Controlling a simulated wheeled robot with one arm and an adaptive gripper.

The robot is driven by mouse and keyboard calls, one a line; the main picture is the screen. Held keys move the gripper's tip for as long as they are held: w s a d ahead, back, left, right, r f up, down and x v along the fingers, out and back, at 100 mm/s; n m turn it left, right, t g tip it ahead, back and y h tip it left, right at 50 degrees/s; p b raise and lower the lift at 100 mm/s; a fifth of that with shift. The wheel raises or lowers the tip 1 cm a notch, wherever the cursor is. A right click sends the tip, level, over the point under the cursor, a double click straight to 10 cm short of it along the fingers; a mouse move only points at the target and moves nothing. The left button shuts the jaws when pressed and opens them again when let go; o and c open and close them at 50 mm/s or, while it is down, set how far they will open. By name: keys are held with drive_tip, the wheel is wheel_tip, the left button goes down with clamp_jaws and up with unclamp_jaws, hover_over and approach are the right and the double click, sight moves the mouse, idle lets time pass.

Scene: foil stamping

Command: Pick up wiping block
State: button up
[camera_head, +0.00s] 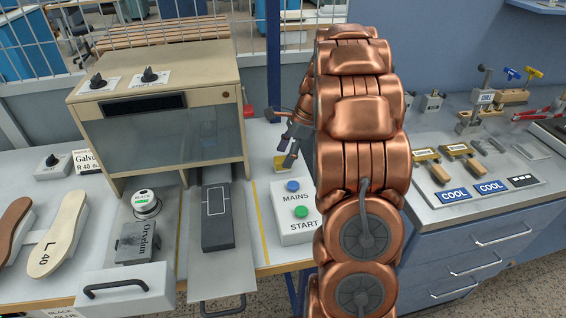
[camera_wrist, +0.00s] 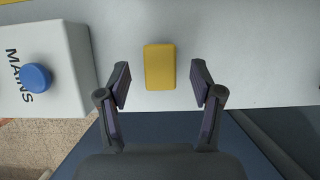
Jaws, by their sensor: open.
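The wiping block seems to be the small yellow block (camera_wrist: 160,67) lying on the pale bench top. In the wrist view it sits between and just beyond my fingertips, with bare bench around it. My gripper (camera_wrist: 161,85) is open and empty, with one finger on each side of the block's line. In the head view my gripper (camera_head: 291,150) points down at the block (camera_head: 281,163), which is partly hidden behind the fingers. I cannot tell the exact height of the fingers above the bench.
A white control box (camera_head: 296,212) with a blue MAINS button and a green START button stands close by. The wooden stamping machine (camera_head: 160,100) is to the left. A blue drawer cabinet (camera_head: 480,250) with tools on top is to the right. The bench's front edge is near the block.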

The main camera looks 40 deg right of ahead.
sight(283, 159)
drive_tip(key=x, duration=0.2)
drive_tip(key=shift+f, duration=0.3)
drive_tip(key=c, duration=1.1)
drive_tip(key=shift+c, duration=0.2)
drive_tip(key=shift+r, duration=0.2)
wheel_tip(283, 159, up, 10)
drive_tip(key=shift+f+b, duration=0.1)
drive_tip(key=shift+b, duration=0.55)
